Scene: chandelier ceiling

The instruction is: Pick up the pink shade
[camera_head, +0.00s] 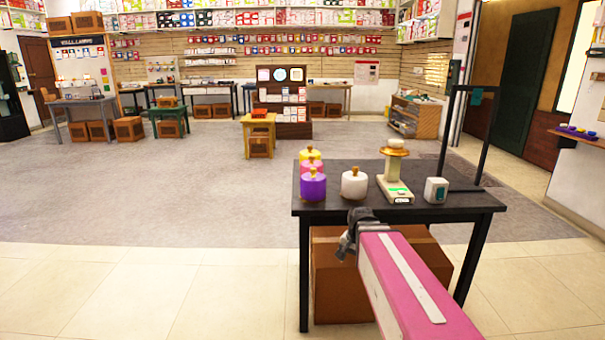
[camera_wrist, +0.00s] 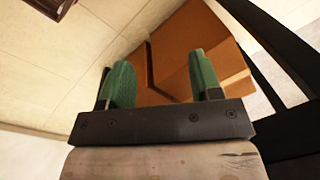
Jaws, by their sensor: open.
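The pink shade (camera_head: 316,166) is in the head view, at the left of the black table (camera_head: 448,202). It is mostly hidden behind the purple shade (camera_head: 313,187), and a yellow shade (camera_head: 308,153) is behind it. A white shade (camera_head: 354,185) stands just to the right. My gripper (camera_head: 345,247) is in front of the table, below its top, apart from the shades. In the wrist view my gripper (camera_wrist: 162,82) has its two green fingers apart with nothing between them; no shade shows there.
A scale-like stand (camera_head: 394,188) with a white piece on its gold plate and a small white device (camera_head: 436,190) stand right of the shades. A black frame (camera_head: 480,125) rises at the table's right. A brown box (camera_head: 330,285) is beneath. The floor to the left is clear.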

